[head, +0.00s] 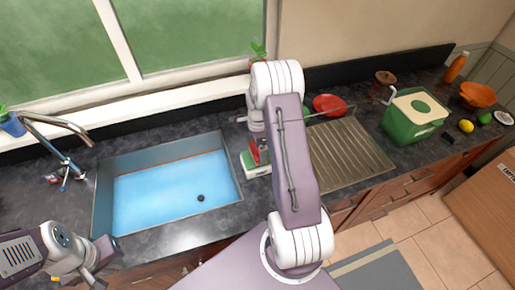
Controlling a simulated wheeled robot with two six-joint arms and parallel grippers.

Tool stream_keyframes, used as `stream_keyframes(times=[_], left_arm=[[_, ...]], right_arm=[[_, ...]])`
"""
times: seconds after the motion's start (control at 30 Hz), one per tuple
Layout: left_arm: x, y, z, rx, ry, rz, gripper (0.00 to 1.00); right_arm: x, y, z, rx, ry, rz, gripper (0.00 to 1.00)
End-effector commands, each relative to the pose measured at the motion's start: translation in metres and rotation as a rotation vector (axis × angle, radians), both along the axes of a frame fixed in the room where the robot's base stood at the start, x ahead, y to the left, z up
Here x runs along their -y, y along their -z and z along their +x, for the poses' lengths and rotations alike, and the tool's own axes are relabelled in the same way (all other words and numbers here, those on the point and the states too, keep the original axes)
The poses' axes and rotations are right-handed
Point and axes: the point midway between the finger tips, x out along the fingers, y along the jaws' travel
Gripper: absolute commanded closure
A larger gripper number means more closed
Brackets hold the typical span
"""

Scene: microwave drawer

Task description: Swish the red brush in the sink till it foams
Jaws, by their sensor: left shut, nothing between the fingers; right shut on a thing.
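The sink (117,168) is a steel basin with light blue water and a dark drain; I see no foam in it. My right arm crosses the middle of the view, and its gripper (258,140) is at the right side of the sink, largely hidden by the arm. It is shut on what looks like the red brush (264,153), whose red part shows just below it, above a white holder (258,173) with a green item (248,160). My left gripper (106,248) is shut and empty at the sink's front left corner.
A faucet (58,128) stands left of the sink. Right of my arm are a ribbed drainboard (350,155), a red bowl (329,104), and a green box with white lid (413,115). Fruit, an orange bowl (477,94) and an orange bottle (456,67) are farther right.

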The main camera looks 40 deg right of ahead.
Motion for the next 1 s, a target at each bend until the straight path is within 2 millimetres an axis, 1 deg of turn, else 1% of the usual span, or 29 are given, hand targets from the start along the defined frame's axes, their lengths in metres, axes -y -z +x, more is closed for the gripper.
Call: stream_keyframes(times=[1.0], left_arm=[[0.0,0.009,0.0,0.0,0.0,0.0,1.0]], right_arm=[[0.0,0.013,0.0,0.0,0.0,0.0,0.42]])
